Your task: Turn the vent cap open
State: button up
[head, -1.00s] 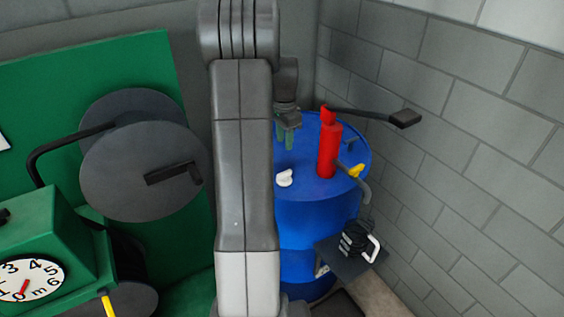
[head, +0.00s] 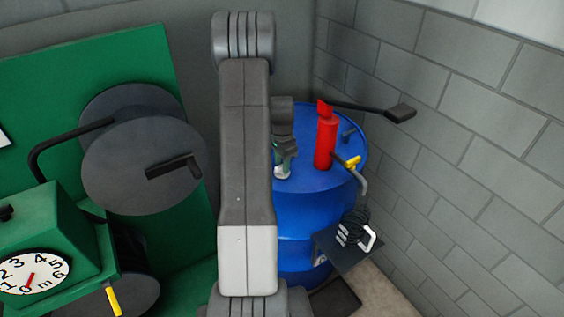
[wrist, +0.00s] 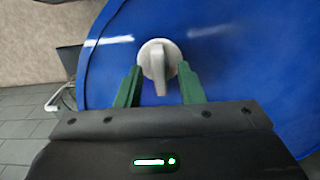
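The white vent cap (wrist: 159,62) sits on top of the blue drum (wrist: 215,90), with its raised grip ridge pointing toward my gripper in the wrist view. My gripper (wrist: 158,78) is open, with one green finger on each side of the cap's ridge and a visible gap on both sides. In the head view my gripper (head: 284,170) is down over the cap (head: 281,175), which it partly hides. The drum (head: 315,215) also shows in the head view, partly hidden behind my arm.
A red pump (head: 326,140) with a long black handle (head: 399,112) and a yellow-marked spout (head: 352,162) rises from the drum beside my gripper. A grey block wall (head: 470,130) stands right. A green panel with a grey reel (head: 140,170) and a dial (head: 33,278) is left.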

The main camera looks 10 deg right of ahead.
grip_shut()
jog(key=n+b, duration=0.3)
jog(key=n, duration=0.1)
jog(key=shift+f, duration=0.15)
jog(key=n+b, duration=0.2)
jog(key=n, duration=0.2)
jog(key=shift+n, duration=0.3)
jog(key=n+b, duration=0.1)
jog(key=n, duration=0.3)
jog(key=shift+b, duration=0.3)
jog(key=n+b, duration=0.1)
jog(key=n, duration=0.4)
jog(key=shift+r+n, duration=0.2)
jog(key=shift+n, duration=0.1)
